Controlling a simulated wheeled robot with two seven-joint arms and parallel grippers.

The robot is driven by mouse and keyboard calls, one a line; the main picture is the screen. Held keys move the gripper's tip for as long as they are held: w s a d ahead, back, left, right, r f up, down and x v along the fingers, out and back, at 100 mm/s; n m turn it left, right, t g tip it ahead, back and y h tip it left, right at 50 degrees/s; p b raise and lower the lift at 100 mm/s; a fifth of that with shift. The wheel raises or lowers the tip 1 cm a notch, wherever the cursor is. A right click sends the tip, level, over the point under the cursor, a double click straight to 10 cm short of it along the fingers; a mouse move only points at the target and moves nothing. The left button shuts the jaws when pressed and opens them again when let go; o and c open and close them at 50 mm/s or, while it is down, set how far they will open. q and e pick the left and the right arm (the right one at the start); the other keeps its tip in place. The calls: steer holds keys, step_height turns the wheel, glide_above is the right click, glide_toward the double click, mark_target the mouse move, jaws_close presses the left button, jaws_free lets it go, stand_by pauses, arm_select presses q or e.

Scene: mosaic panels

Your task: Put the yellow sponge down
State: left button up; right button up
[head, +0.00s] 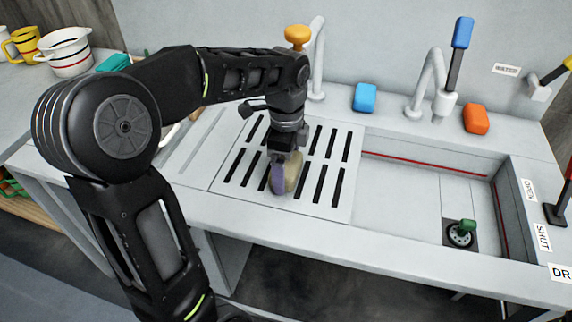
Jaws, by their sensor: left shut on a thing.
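My left gripper (286,158) points down over the slotted drainboard (232,208), left of the sink basin. It is shut on the yellow sponge (293,174), which shows as a small upright piece, pale yellow on the right with a purple side on the left. The gripper hides the sponge's upper part. The sponge's lower end is at or just above the slots; I cannot tell whether it touches them. My right gripper is not in view.
The sink basin (420,185) with a green-topped drain plug (466,226) lies to the right. A blue block (364,97) and an orange block (476,119) sit on the back ledge near the taps (428,80). Mugs and a striped pot (66,52) stand far left.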

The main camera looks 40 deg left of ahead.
arm_select(q)
steer(key=shift+f, duration=0.2)
steer(key=shift+f, duration=0.1)
steer(key=o, duration=0.9)
steer(key=shift+r, duration=4)
